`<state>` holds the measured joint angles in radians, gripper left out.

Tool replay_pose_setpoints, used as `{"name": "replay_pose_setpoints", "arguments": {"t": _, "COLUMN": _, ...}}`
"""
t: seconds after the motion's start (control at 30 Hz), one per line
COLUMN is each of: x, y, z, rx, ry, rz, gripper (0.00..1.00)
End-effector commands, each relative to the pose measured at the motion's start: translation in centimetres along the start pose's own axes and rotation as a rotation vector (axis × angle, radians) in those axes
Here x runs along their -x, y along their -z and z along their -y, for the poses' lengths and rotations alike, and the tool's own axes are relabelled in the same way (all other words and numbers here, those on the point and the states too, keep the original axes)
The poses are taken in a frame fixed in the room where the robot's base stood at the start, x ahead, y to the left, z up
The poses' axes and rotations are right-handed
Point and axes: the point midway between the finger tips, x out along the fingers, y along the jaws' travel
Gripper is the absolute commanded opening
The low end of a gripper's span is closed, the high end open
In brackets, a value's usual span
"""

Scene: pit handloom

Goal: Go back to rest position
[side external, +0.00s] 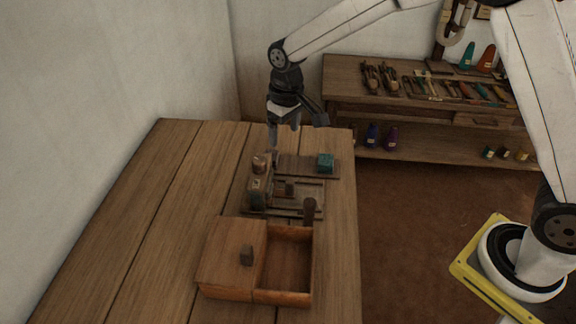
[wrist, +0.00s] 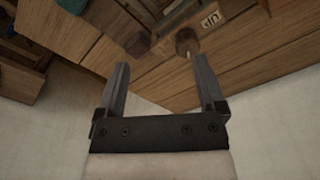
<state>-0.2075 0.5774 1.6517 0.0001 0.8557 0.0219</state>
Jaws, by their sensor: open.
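My gripper (side external: 284,136) is above the far end of the wooden table (side external: 150,210), pointing down. Its two fingers are apart with nothing between them; in the wrist view my gripper (wrist: 160,68) is also spread and empty. Below and in front of it is a small dark wooden fixture (side external: 285,192). A round brown wooden piece (side external: 259,163) tops a block at the fixture's left side. The round piece shows beyond the fingertips in the wrist view (wrist: 187,42), next to a pale label (wrist: 210,20).
A wooden box (side external: 232,255) with a knobbed cover over its left part stands nearer the camera; its right part is open. A teal block (side external: 325,162) sits behind the fixture's right side. A tool bench (side external: 350,80) stands behind. The table's left side is clear, beside a wall.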

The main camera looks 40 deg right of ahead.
Motion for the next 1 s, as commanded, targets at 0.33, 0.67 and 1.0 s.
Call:
{"name": "replay_pose_setpoints", "arguments": {"t": 0.33, "x": 0.9, "y": -7.6, "z": -3.6, "rx": -0.073, "ry": -0.006, "rz": -0.067, "gripper": 0.89}}
{"name": "replay_pose_setpoints", "arguments": {"t": 0.67, "x": 0.7, "y": -15.8, "z": -5.7, "rx": -0.14, "ry": -0.017, "rz": -0.131, "gripper": 0.89}}
{"name": "replay_pose_setpoints", "arguments": {"t": 1.0, "x": 0.1, "y": -21.5, "z": -6.3, "rx": -0.181, "ry": -0.027, "rz": -0.172, "gripper": 0.89}}
